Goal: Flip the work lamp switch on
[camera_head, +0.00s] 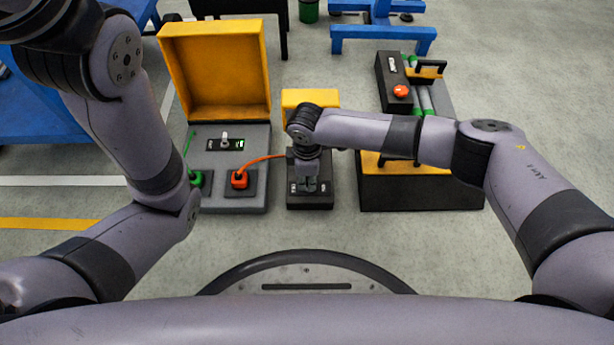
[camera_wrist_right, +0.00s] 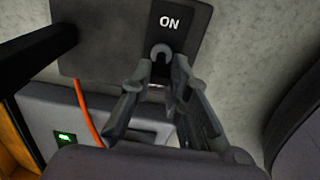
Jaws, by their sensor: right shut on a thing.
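The work lamp box (camera_head: 335,165), dark with a yellow top (camera_head: 310,97), stands in the middle of the head view. My right gripper (camera_head: 310,186) points down at its front panel and hides part of it. In the right wrist view a small grey switch lever (camera_wrist_right: 160,53) stands on the dark panel (camera_wrist_right: 105,45), next to a white "ON" label (camera_wrist_right: 169,21). My right gripper (camera_wrist_right: 158,80) has its fingers on either side of the lever, closed on it. My left arm shows at the left, but its gripper is out of the picture.
A grey case (camera_head: 240,205) with an open yellow lid (camera_head: 215,65) stands left, holding a lever and red (camera_head: 239,179) and green plugs. An orange cable (camera_head: 262,159) runs toward the lamp box.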

